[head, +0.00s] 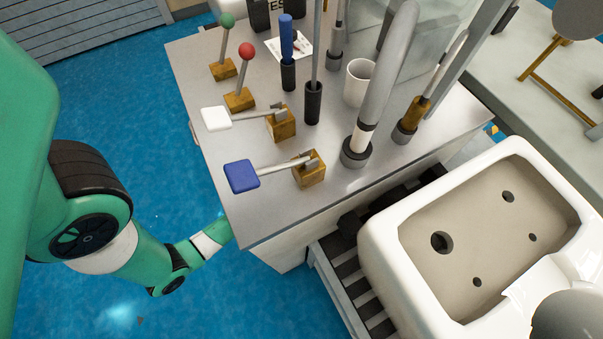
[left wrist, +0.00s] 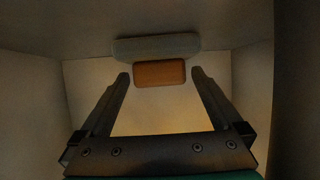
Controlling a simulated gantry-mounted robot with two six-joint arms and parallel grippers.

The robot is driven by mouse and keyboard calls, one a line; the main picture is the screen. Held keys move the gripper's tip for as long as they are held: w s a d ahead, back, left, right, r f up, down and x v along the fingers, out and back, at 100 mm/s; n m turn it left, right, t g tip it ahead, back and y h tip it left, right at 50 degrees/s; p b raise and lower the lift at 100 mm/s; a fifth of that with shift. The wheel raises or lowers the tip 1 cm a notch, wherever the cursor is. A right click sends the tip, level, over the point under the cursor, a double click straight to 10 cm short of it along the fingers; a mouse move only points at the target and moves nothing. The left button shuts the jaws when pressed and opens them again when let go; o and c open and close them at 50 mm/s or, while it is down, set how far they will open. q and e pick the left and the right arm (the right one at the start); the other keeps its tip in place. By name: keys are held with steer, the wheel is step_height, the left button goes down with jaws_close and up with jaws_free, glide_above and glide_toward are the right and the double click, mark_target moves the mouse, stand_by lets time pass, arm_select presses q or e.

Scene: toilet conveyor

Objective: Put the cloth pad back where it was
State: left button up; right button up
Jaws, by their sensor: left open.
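In the left wrist view a grey pad (left wrist: 155,46) with an orange-brown block (left wrist: 159,73) on its near side lies inside a dim, pale-walled space; it looks like the cloth pad and its handle. My left gripper (left wrist: 160,78) is open, with a fingertip on either side of the block and visible gaps between. Contact at the tips cannot be told. In the head view my left arm reaches down beside the table's left edge, and its gripper is hidden there. My right gripper is not in view.
Pale walls (left wrist: 30,95) close in on both sides of my left gripper. Above, the grey table (head: 270,205) holds levers with blue (head: 242,176) and white (head: 216,118) paddles, upright tools and a white cup (head: 359,83). A white toilet part (head: 385,240) sits on the conveyor at right.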

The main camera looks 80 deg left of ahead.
arm_select(q)
steer(key=v, duration=0.7)
steer(key=shift+s, duration=0.2)
step_height(320, 180, up, 8)
steer(key=p, duration=0.6)
steer(key=shift+w+f, duration=0.15)
steer(key=shift+w, duration=0.15)
steer(key=shift+a, duration=0.1)
